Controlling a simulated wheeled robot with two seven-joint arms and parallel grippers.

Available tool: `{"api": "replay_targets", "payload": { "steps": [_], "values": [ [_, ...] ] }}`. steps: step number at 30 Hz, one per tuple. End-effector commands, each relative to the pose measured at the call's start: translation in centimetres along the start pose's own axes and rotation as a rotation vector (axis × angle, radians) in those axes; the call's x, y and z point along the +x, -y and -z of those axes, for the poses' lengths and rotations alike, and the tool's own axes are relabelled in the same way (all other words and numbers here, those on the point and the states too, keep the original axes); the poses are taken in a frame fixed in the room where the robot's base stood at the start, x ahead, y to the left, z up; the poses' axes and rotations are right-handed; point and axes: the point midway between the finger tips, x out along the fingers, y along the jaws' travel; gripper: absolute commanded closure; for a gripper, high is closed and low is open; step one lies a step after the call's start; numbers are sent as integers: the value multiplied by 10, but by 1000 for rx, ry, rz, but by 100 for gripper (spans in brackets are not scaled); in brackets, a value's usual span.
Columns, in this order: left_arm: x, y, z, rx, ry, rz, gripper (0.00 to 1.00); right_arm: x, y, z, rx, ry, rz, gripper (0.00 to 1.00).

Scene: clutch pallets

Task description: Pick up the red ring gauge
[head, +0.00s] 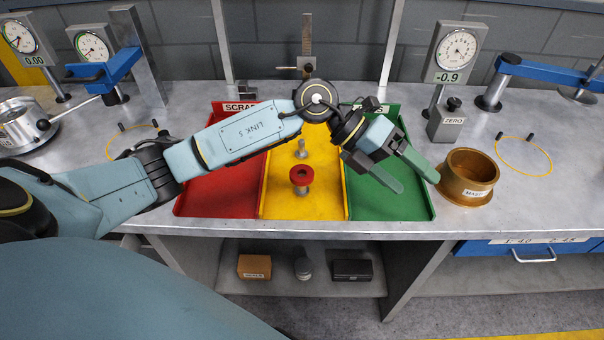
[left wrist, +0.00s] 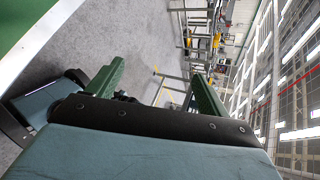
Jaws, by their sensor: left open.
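The red ring gauge (head: 301,173) sits around a short metal post in the yellow middle tray (head: 323,205). My left gripper (head: 418,182) is to the right of it, above the right edge of the green tray (head: 405,207), beside a brass ring. Its two green fingers are apart with nothing between them. In the left wrist view the open fingers (left wrist: 158,72) point out over the floor, and the ring is not in that view. My right gripper is in neither view.
The brass ring (head: 466,185) stands close to my left gripper's fingertips. A second metal post (head: 301,148) stands behind the ring gauge. The red tray (head: 215,195) is at left. A dial gauge stand (head: 447,90) stands at back right. A height gauge column (head: 306,45) stands behind the trays.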

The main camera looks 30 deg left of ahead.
Motion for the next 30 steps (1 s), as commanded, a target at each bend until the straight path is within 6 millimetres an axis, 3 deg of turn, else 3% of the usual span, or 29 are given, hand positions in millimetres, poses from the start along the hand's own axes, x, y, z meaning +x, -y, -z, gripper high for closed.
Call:
{"api": "replay_targets", "payload": {
  "steps": [3,6,10,14,18,30],
  "values": [
    [-44,-52,-6,39,-124,-355,21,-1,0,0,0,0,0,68],
    [-92,-86,-12,16,-195,-624,21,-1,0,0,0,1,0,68],
    [-150,-109,-16,-45,-240,-882,21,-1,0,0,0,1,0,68],
    [-184,-117,-17,-94,-260,-1020,21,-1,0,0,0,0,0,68],
    [-189,-129,-13,-115,-269,-1063,21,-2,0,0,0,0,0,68],
    [-157,-184,4,-112,-267,-1058,21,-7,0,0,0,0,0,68]
  ]
}}
